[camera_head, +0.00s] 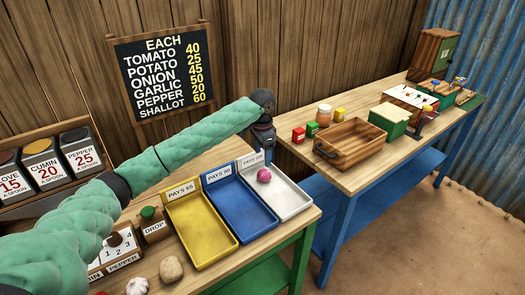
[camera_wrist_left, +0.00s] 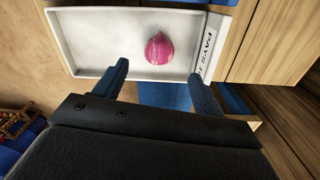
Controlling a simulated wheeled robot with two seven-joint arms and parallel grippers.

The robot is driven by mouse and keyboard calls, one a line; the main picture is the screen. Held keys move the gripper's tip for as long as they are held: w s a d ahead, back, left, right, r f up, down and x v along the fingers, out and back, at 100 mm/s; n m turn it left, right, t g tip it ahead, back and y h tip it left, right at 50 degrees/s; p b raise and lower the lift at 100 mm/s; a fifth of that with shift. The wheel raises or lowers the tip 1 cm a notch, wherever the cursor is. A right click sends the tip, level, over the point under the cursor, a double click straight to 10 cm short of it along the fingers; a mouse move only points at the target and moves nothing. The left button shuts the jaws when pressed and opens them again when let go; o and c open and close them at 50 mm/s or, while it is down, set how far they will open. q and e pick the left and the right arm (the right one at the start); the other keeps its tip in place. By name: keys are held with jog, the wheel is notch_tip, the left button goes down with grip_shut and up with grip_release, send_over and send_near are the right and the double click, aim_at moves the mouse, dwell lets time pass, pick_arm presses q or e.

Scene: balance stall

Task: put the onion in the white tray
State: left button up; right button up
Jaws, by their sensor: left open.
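The onion (camera_head: 264,175) is a small round pink-purple bulb. It lies in the white tray (camera_head: 289,203), toward the tray's labelled back end. In the left wrist view the onion (camera_wrist_left: 158,50) rests on the floor of the white tray (camera_wrist_left: 95,40), near the label strip. My left gripper (camera_head: 264,150) is over the back end of the white tray, seen from the side. In the left wrist view its two fingers (camera_wrist_left: 158,84) are spread apart with nothing between them, and the onion is beyond the fingertips. My right gripper is in neither view.
A blue tray (camera_head: 238,235) and a yellow tray (camera_head: 198,253) stand left of the white one. A potato (camera_head: 172,269) and a garlic bulb (camera_head: 138,286) lie at the front left. A wooden crate (camera_head: 350,160) stands on the second table. My left arm crosses above the table.

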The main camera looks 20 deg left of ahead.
pick_arm(q)
jog(key=shift+r, duration=1.4)
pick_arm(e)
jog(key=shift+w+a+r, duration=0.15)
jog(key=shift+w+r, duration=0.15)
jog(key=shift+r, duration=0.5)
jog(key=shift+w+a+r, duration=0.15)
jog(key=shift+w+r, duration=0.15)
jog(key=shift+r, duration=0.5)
